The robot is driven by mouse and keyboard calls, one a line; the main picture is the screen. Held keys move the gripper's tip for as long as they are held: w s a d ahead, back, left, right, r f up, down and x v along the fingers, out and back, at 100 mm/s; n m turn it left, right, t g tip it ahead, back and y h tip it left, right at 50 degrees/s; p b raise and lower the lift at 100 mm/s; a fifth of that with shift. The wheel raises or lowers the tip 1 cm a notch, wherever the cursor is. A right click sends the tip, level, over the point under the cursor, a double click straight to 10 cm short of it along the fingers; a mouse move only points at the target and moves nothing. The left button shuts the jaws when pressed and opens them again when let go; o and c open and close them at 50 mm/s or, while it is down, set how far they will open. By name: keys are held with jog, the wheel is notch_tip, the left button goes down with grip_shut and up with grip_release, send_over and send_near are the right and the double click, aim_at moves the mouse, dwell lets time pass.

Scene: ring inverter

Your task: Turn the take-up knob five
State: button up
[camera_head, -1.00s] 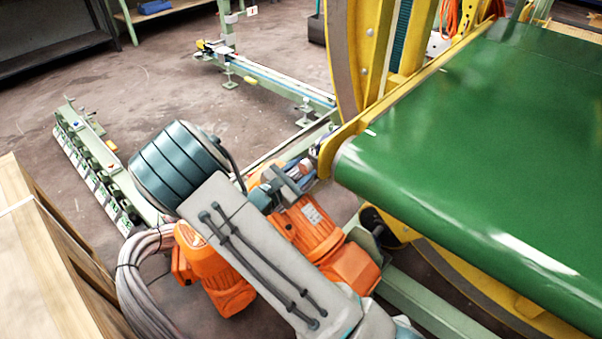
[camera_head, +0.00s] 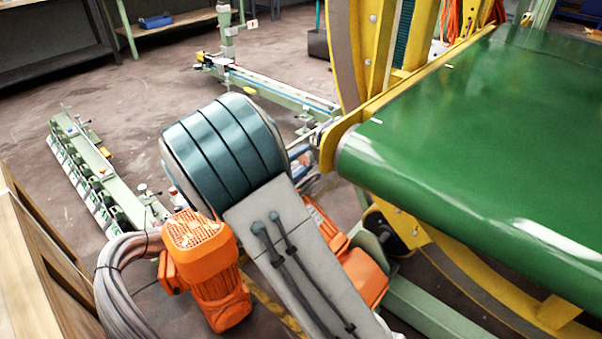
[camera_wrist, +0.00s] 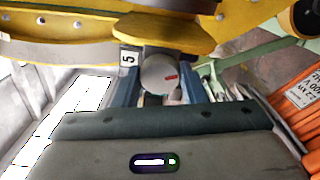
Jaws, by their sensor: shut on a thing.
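The take-up knob (camera_wrist: 158,74) is a round grey knob with a red mark, seen in the wrist view just beyond my gripper. A white label with the number 5 (camera_wrist: 129,58) is beside it on the left. My gripper (camera_wrist: 160,95) has its two blue-grey fingers on either side of the knob and is shut on it. The red mark points to the right. In the head view my own arm hides the knob and my fingers.
A green conveyor belt (camera_head: 480,150) with a yellow frame is at the right. An orange motor (camera_head: 208,265) and a bundle of grey cables (camera_head: 120,265) are at the lower left. A wooden crate (camera_head: 30,270) stands at the left edge. Open floor (camera_head: 150,85) lies behind.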

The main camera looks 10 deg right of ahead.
jog(key=m+b, duration=0.2)
jog(key=f+m+b, duration=0.1)
jog(key=b, duration=0.2)
jog(key=shift+m+b, duration=0.35)
jog(key=shift+m, duration=0.05)
jog(key=m+b, duration=0.3)
jog(key=b, duration=0.3)
jog(key=shift+m, duration=0.3)
jog(key=m+b, duration=0.1)
jog(key=m, duration=0.1)
jog(key=m+b, duration=0.1)
jog(key=b, duration=0.1)
jog(key=shift+r+m, duration=0.35)
jog(key=shift+m, duration=0.05)
jog(key=m, duration=0.3)
jog(key=shift+r, duration=0.1)
jog(key=m, duration=0.9)
jog(key=shift+m, duration=1.7)
